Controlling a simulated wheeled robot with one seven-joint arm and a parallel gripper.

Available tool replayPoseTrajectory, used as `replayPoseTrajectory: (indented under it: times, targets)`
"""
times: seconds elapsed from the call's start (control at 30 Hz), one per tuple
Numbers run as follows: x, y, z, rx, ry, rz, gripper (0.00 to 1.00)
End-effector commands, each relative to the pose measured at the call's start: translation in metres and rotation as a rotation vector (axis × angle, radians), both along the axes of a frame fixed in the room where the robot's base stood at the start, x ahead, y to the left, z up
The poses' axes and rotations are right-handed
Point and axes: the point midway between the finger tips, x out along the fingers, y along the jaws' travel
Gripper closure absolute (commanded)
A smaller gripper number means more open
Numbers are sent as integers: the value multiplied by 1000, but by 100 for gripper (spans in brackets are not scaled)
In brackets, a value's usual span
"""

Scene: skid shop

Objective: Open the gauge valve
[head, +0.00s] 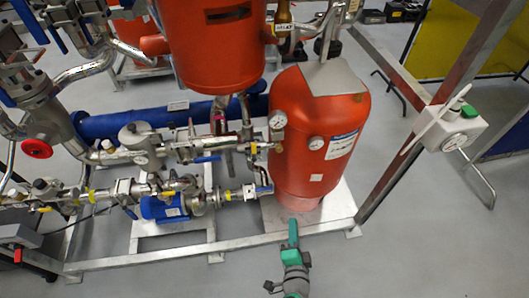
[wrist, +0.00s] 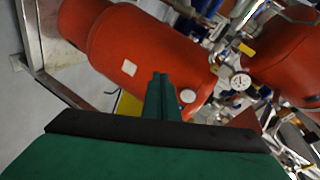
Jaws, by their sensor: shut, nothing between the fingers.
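My gripper (head: 293,222) is shut and empty, in front of the lower part of the red tank (head: 290,165). In the wrist view its two green fingers (wrist: 160,76) lie together against the red tank behind them (wrist: 130,55). A round white gauge (head: 278,120) is at the tank's upper left, and a second gauge (head: 316,142) is on its front. In the wrist view one gauge (wrist: 240,81) shows to the right of the fingers, and another (wrist: 188,96) is close beside them. I cannot tell which small part is the gauge valve or how it is set.
Steel pipes with several blue-handled valves and a blue pump (head: 163,207) are to the left. The frame post (head: 430,125) is to the right, carrying a white box (head: 452,128). Grey floor in front is clear.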

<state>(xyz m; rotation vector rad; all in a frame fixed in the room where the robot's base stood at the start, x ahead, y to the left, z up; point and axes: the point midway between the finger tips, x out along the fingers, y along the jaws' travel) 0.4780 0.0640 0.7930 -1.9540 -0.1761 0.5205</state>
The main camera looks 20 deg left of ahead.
Motion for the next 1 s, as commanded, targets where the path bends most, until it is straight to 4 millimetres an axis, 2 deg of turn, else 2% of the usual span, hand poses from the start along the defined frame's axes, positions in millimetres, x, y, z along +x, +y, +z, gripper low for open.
replayPoseTrajectory:
  times: [0.03,0.2,0.43,0.6,0.7,1.0]
  targets:
    - [14,5,9,41,-6,21,100]
    - [50,24,38,191,-7,115,100]
    - [87,46,88,358,-15,265,100]
    - [100,56,118,430,-19,355,100]
    - [103,59,128,452,-19,387,100]
    - [104,60,134,466,-18,407,100]
